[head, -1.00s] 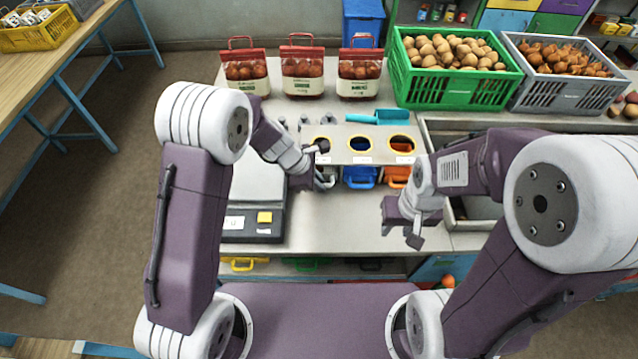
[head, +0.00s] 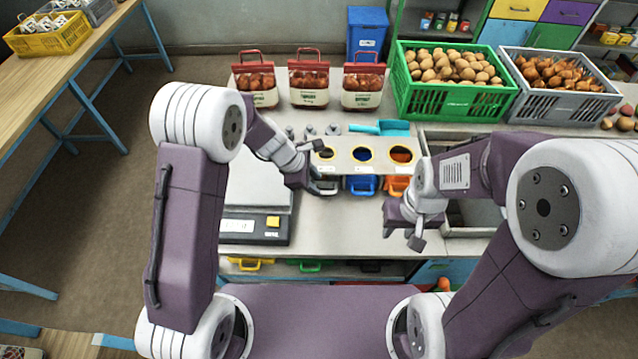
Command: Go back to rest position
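My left gripper (head: 322,167) is over the counter, in front of the left end of the three-hole panel. Its two fingers are apart, with nothing seen between them. It hides part of the panel and the black bin. My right gripper (head: 403,238) hangs over the counter at the right, near the sink-like recess. Its fingers are apart and empty, pointing toward the front edge.
A scale (head: 255,215) stands left of centre. The three-hole panel (head: 343,146) stands over small bins, including a blue bin (head: 361,185). Red-topped sacks (head: 309,85), a green crate (head: 455,98) and a grey crate (head: 560,105) line the back. Bare counter (head: 340,235) lies in front.

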